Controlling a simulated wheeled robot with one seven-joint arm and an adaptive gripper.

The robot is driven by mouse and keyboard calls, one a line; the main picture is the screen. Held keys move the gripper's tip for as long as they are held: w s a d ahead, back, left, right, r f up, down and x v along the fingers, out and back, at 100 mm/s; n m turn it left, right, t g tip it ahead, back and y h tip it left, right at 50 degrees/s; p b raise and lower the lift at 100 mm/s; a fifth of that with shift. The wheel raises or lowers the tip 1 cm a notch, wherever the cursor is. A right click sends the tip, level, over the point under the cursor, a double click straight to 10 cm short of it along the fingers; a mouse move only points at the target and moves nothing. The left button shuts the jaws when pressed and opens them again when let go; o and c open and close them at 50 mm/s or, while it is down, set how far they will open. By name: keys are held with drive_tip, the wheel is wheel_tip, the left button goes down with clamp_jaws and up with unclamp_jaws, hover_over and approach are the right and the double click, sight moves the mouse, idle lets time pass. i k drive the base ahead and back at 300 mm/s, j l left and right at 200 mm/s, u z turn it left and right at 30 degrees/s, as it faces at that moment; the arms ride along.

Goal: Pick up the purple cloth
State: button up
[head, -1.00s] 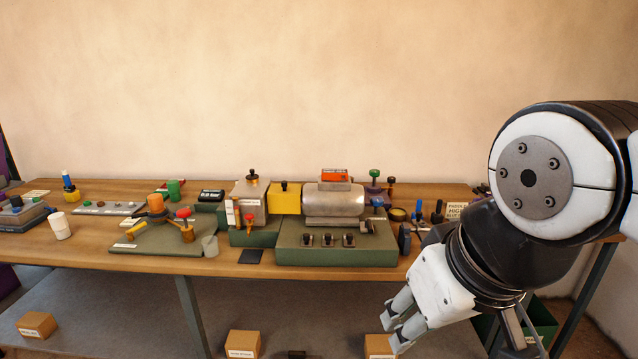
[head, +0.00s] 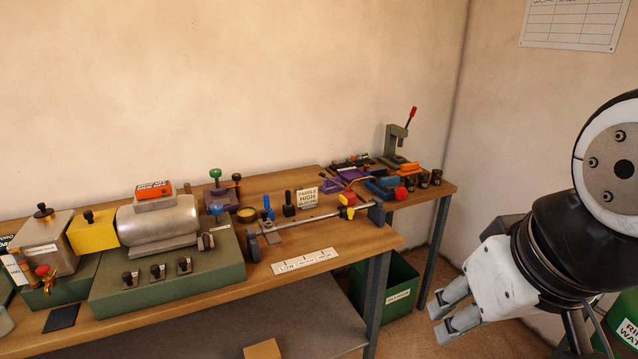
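Small purple pieces lie on the far right end of the bench, a flat one (head: 331,185) and another beside it (head: 352,172). They are too small to tell which, if either, is the purple cloth. My gripper (head: 438,317) hangs at the lower right, in front of the bench and well apart from these pieces. Its two fingers are spread with a gap between them, and nothing shows in it.
A green bin (head: 392,285) stands under the bench. Bare floor lies between the bin and my gripper.

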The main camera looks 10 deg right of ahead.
sight(328, 186)
drive_tip(key=i+l+u, duration=0.2)
drive_tip(key=i+l, duration=0.35)
drive_tip(key=i+l+u, duration=0.2)
drive_tip(key=i+l, duration=0.4)
drive_tip(key=i+l+u, duration=0.2)
drive_tip(key=i+l, duration=0.35)
drive_tip(key=l, duration=0.15)
